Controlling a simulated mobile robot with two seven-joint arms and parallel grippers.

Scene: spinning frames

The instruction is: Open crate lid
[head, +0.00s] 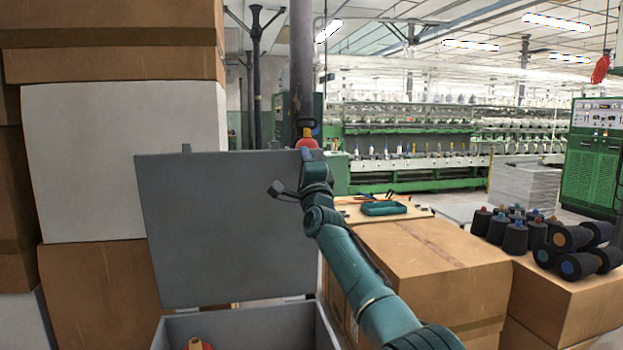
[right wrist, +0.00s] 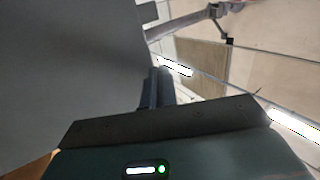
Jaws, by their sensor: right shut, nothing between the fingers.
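The grey crate (head: 322,330) stands at the bottom of the head view, open at the top. Its flat grey lid (head: 215,230) stands raised at the back, nearly upright, with a small dark piece at its top edge. My right arm reaches up from the lower right, and my right gripper (head: 277,189) is in front of the lid's right part. In the right wrist view the shut fingers (right wrist: 157,88) are beside a large grey surface, probably the lid (right wrist: 70,65); contact is unclear. My left gripper is not in view.
A spool top (head: 197,344) shows inside the crate. Stacked cardboard boxes (head: 100,270) and a white box (head: 125,160) stand left. A cardboard box (head: 430,255) with a teal tray (head: 384,208) stands right, beside another box bearing several dark spools (head: 515,238).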

